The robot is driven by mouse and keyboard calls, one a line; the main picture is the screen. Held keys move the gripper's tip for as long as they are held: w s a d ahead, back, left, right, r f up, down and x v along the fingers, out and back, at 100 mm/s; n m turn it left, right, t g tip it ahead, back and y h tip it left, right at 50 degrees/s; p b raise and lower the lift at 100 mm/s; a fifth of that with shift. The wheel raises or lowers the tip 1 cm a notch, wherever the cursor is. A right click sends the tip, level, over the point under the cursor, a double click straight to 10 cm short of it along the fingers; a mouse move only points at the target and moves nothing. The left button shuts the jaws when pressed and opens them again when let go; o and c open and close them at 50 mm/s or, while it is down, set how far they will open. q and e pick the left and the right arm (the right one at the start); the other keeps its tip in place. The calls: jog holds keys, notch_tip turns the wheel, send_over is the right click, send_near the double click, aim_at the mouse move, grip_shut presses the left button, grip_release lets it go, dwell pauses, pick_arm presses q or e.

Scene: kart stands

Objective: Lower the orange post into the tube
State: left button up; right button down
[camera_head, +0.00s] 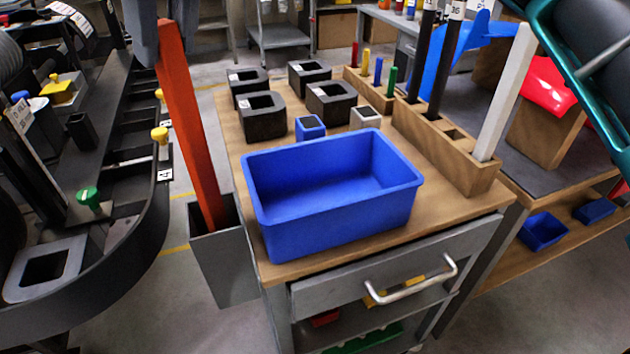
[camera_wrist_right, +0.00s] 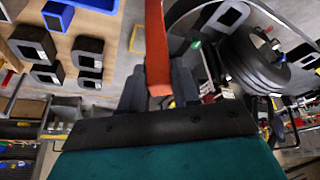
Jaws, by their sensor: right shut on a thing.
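The long orange post (camera_head: 188,120) stands slightly tilted at the left side of the cart in the head view. My right gripper (camera_head: 158,42) is shut on its upper part. In the right wrist view the orange post (camera_wrist_right: 157,50) sits between the fingers of that gripper (camera_wrist_right: 158,88). The grey square tube (camera_head: 228,265) is upright beside the cart's left edge. The post's lower end passes behind the tube's front rim and appears inside its mouth; how deep it is cannot be seen. My left gripper is not in view.
A blue bin (camera_head: 330,215) stands on the wooden cart top (camera_head: 455,215), right of the tube. Several black square holders (camera_head: 262,115) are behind it. A wooden rack (camera_head: 450,155) holds black and white posts. A dark kart frame (camera_head: 110,260) lies left.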

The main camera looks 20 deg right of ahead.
aim_at(202, 155)
jog(key=shift+f+b, duration=1.05)
jog(key=shift+f, duration=0.75)
jog(key=shift+f+b, duration=1.25)
jog(key=shift+f, duration=0.6)
pick_arm(q)
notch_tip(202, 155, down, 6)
jog(key=b, duration=0.2)
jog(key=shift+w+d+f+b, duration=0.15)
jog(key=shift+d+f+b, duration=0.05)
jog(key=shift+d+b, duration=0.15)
pick_arm(e)
jog(key=shift+f, duration=2)
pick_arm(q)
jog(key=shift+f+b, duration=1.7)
pick_arm(e)
jog(key=shift+f, duration=2.45)
jog(key=c, duration=0.8)
grip_release()
jog(key=shift+o, duration=0.2)
